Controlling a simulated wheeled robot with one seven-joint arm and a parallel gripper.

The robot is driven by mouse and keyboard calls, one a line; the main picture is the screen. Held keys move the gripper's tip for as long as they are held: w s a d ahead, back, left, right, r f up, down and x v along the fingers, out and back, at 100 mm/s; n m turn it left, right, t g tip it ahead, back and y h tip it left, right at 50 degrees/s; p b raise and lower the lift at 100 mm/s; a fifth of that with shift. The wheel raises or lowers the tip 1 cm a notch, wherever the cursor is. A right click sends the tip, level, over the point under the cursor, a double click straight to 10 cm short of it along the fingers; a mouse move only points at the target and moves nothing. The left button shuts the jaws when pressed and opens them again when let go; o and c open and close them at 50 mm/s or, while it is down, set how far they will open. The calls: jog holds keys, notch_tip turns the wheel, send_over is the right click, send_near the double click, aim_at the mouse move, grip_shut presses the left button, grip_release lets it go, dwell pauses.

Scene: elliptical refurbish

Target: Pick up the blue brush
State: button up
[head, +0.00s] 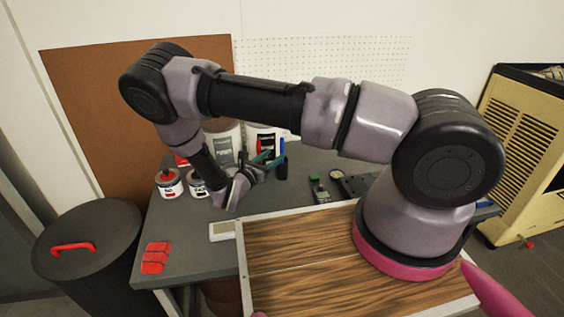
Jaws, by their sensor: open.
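A narrow, upright blue shape above a dark block, which looks like the blue brush (282,147), is at the back of the grey workbench (205,253), in front of the white cans. My gripper (254,177) is open over the bench, just left of and nearer than the brush. A thin teal piece (263,158) lies across the view between them. I cannot tell if it belongs to the gripper or is a separate thing. Contact between gripper and brush cannot be made out. The brush is small and partly covered in this view.
Paint cans (169,183) stand left of my gripper, with larger white cans (224,146) behind. A small green-topped device (319,190) lies to the right. A dark lidded bin (88,250) stands beside the bench.

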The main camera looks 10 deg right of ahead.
aim_at(282, 148)
jog(key=x, duration=1)
jog(key=shift+w+f, duration=0.3)
jog(key=shift+w, duration=0.1)
grip_shut()
